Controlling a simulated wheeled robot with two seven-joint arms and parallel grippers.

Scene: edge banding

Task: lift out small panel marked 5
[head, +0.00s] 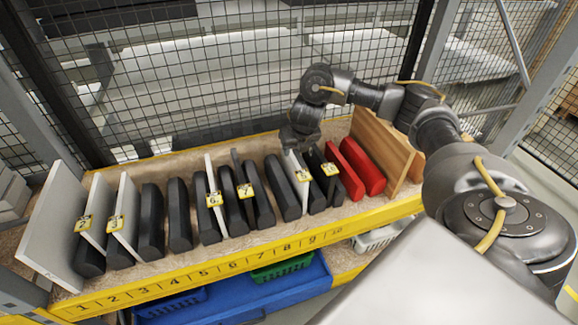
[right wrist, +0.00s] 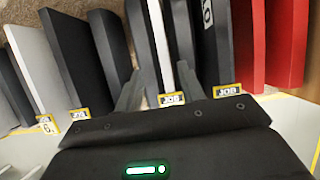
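A thin white panel (head: 295,167) with a yellow-edged tag stands upright in the rack, right of the middle; the tag's number is too small to read surely. In the right wrist view the white panel (right wrist: 158,42) stands between my fingers with a tag marked JOB at its near end. My right gripper (head: 299,139) is over this panel. Its two fingers (right wrist: 160,85) are apart, one on each side, with dark pieces close by; I cannot tell whether they touch. I cannot make out a clear 5. My left gripper is not in view.
The rack (head: 205,271) has a yellow numbered front edge and holds several black rounded dividers (head: 179,215). Red dividers (head: 362,166) and a wooden board (head: 380,145) stand to the right. Another tagged dark panel (head: 327,182) is close on the right. Wire mesh (head: 230,70) stands behind.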

